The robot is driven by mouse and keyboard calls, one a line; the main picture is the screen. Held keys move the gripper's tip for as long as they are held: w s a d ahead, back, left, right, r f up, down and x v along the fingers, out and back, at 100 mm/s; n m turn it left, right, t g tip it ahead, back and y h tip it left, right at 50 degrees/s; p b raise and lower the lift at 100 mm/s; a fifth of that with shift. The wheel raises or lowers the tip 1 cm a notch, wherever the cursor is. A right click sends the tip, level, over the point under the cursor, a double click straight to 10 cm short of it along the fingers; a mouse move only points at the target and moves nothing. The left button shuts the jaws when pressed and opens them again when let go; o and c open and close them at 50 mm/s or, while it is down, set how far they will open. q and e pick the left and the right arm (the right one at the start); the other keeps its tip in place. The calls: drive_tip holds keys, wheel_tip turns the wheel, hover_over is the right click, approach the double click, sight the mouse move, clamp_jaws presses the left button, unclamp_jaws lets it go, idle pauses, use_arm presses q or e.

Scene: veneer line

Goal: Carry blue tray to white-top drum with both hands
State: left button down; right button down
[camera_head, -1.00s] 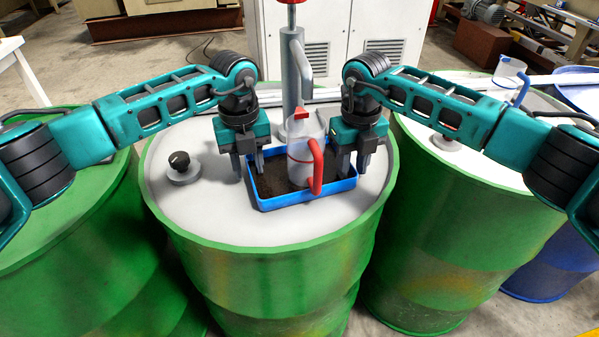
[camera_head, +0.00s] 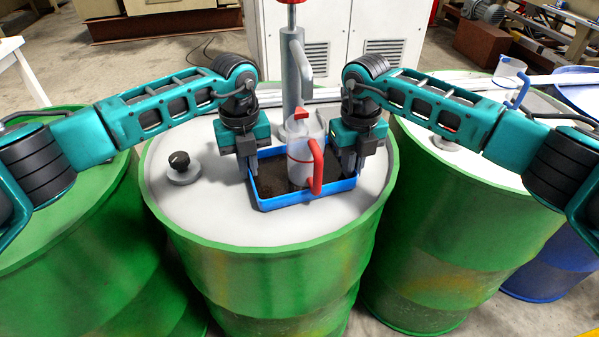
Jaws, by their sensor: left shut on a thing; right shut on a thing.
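The blue tray (camera_head: 307,197) sits on the pale top of the middle green drum (camera_head: 225,219). A clear jug with a red handle (camera_head: 299,162) stands in the tray on a dark brown floor. My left gripper (camera_head: 248,174) is shut on the tray's left rim. My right gripper (camera_head: 349,171) is shut on its right rim. The fingers hide parts of both side rims.
A grey pump with a red top (camera_head: 291,75) rises right behind the tray. A black knob on a cap (camera_head: 182,167) sits left of the tray. Another clear jug with a blue handle (camera_head: 511,72) stands at the back right. A white cabinet (camera_head: 340,35) is behind.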

use_arm(q)
drive_tip(key=shift+r, duration=0.2)
use_arm(e)
drive_tip(key=shift+r, duration=0.25)
